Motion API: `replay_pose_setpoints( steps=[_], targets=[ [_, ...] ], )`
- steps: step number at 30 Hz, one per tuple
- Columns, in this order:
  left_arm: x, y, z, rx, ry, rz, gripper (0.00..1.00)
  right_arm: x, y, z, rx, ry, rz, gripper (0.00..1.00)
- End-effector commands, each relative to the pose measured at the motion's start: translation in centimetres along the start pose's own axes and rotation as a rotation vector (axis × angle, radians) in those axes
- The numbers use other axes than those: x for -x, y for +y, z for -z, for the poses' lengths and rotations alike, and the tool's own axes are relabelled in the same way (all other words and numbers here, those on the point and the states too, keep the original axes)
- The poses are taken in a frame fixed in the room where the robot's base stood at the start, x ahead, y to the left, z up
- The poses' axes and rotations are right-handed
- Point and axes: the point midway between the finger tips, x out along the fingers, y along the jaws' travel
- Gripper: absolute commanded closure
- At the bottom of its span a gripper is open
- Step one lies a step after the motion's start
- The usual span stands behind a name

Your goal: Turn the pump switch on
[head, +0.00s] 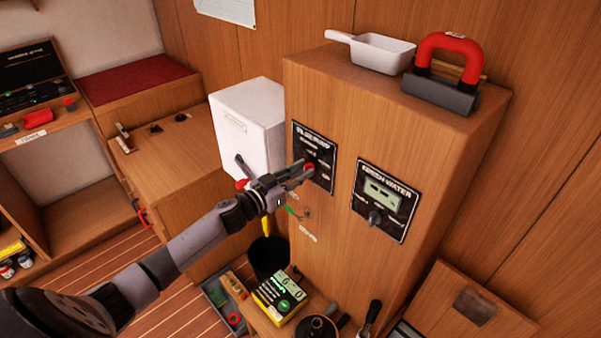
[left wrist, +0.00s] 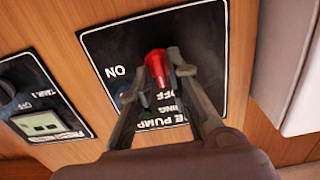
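The pump switch (left wrist: 156,66) is a red knob on a black panel (left wrist: 205,40) lettered for the pump, with ON and OFF marks. The wrist view shows the panel upside down. In the head view this panel (head: 323,186) is on the front of the wooden cabinet. My left gripper (left wrist: 158,72) has its two fingers on either side of the red knob, close against it. In the head view the left gripper (head: 306,172) reaches the panel from the left. My right gripper is not in view.
A white box (head: 247,125) stands close on the left. A white scoop (head: 370,52) and a red-handled tool (head: 447,75) lie on the cabinet top.

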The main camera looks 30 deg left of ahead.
Motion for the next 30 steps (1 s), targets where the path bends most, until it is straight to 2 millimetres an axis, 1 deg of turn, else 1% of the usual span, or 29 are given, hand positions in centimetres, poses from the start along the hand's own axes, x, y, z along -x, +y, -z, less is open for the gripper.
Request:
replay_pose_setpoints(
  steps=[1, 6, 22, 26, 30],
  targets=[
    [0.01, -0.01, 0.0, 0.0, 0.0, 0.0, 0.88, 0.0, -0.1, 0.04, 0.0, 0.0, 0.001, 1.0],
    [0.02, -0.02, 0.01, 0.0, 0.0, 0.0, 1.0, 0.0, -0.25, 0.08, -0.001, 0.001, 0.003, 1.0],
    [0.03, -0.02, 0.0, -0.02, 0.0, 0.0, 1.0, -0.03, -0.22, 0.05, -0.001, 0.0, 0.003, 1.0],
    [0.03, -0.01, -0.01, -0.063, 0.0, 0.001, 1.0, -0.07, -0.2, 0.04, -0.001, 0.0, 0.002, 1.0],
    [0.03, 0.01, -0.03, -0.147, 0.0, 0.001, 1.0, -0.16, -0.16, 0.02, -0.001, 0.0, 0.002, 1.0]
  ],
)
